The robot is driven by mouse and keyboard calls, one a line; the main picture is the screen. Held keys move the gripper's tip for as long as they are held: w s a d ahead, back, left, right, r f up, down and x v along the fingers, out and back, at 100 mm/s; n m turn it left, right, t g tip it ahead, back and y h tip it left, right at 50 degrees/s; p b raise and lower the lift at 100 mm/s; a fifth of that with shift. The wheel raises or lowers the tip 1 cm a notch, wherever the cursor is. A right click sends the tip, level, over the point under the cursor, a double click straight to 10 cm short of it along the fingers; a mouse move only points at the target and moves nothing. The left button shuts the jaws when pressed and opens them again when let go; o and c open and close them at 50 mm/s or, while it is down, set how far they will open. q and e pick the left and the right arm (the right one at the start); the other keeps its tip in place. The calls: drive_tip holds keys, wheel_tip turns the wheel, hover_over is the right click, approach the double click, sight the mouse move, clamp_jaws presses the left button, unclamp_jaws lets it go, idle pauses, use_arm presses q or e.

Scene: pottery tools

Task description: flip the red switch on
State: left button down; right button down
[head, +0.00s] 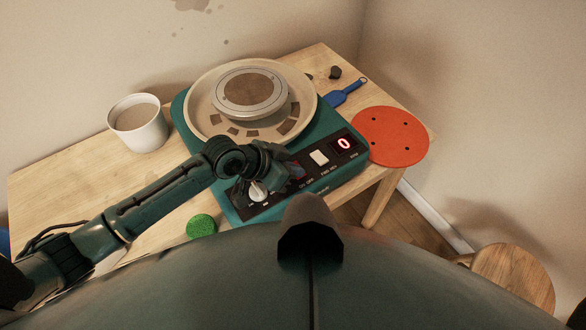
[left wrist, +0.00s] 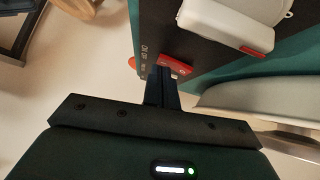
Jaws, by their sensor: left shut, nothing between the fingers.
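The red switch (left wrist: 177,65) is on the dark control panel of the teal pottery wheel (head: 232,205). In the left wrist view it lies right at the tips of my left gripper (left wrist: 160,80), partly hidden by the fingers. In the head view my left gripper (head: 284,172) is over the panel between the white knob (head: 257,192) and the white rocker switch (head: 319,158), covering most of the red switch. The fingers are shut and empty. I cannot tell whether they touch the switch or which way it is tilted. My right gripper is not in view.
The wheel head (head: 250,91) sits in a beige splash pan. A mug (head: 138,122) stands left, a green sponge (head: 201,226) in front, an orange disc (head: 390,136) and a blue-handled tool (head: 348,93) right.

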use_arm(q)
drive_tip(key=shift+w, duration=0.2)
drive_tip(key=shift+w+a+r, duration=0.2)
drive_tip(key=shift+a, duration=0.05)
drive_tip(key=shift+w+a, duration=0.25)
drive_tip(key=shift+w, duration=0.05)
use_arm(e)
drive_tip(key=shift+w+d+r, duration=0.15)
drive_tip(key=shift+w+r, duration=0.25)
drive_tip(key=shift+w, duration=0.15)
